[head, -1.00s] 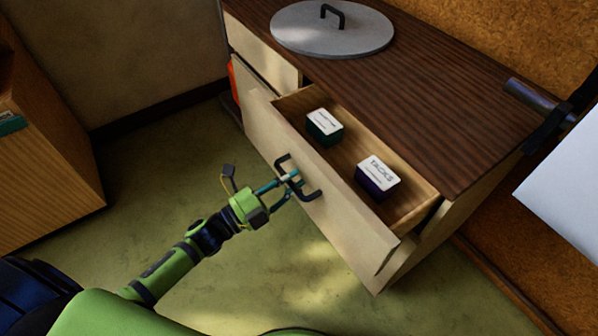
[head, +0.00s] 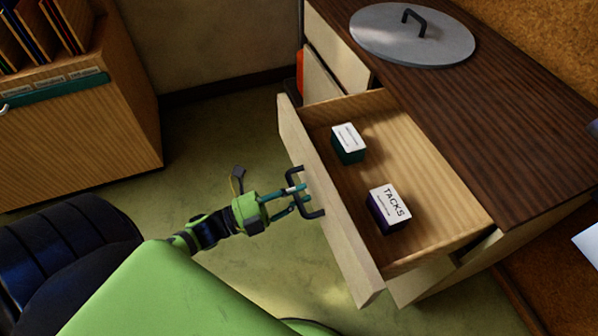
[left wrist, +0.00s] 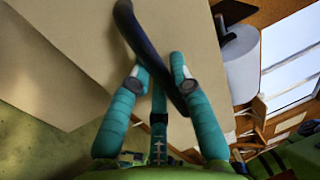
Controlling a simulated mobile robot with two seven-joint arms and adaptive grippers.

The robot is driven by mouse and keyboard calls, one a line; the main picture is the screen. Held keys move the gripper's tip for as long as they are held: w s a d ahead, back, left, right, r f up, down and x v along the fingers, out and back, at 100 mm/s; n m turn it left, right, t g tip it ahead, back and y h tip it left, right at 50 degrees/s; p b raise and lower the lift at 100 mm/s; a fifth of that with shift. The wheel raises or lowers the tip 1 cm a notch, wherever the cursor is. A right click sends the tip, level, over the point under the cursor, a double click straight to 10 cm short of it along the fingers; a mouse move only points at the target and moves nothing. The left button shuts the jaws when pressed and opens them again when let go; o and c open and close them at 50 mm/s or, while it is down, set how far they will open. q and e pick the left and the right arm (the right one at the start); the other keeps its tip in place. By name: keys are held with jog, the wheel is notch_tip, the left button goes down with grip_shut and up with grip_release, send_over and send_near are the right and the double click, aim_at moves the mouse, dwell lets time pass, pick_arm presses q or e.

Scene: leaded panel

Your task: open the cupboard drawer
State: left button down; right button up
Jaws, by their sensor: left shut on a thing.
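The cupboard drawer (head: 322,200) stands well out from the cupboard (head: 500,120), and its inside shows. My left gripper (head: 298,191) is shut on the drawer's black handle (head: 312,211). In the left wrist view, the teal fingers (left wrist: 158,76) close on the dark handle bar (left wrist: 140,38) in front of the pale drawer front (left wrist: 75,70). Inside the drawer lie a teal box with a white top (head: 348,144) and a dark purple box marked TACKS (head: 388,208). My right gripper is in neither view.
A round grey lid (head: 412,35) with a black handle lies on the dark wooden cupboard top. A wooden cabinet with files (head: 75,130) stands at the left. Green floor (head: 215,150) is clear between the cabinet and the drawer.

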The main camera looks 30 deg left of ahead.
pick_arm(q)
jog(key=c, duration=1.1)
grip_release()
jog(key=shift+s+a, duration=0.15)
jog(key=v, duration=1.1)
jog(key=shift+s+a, duration=0.25)
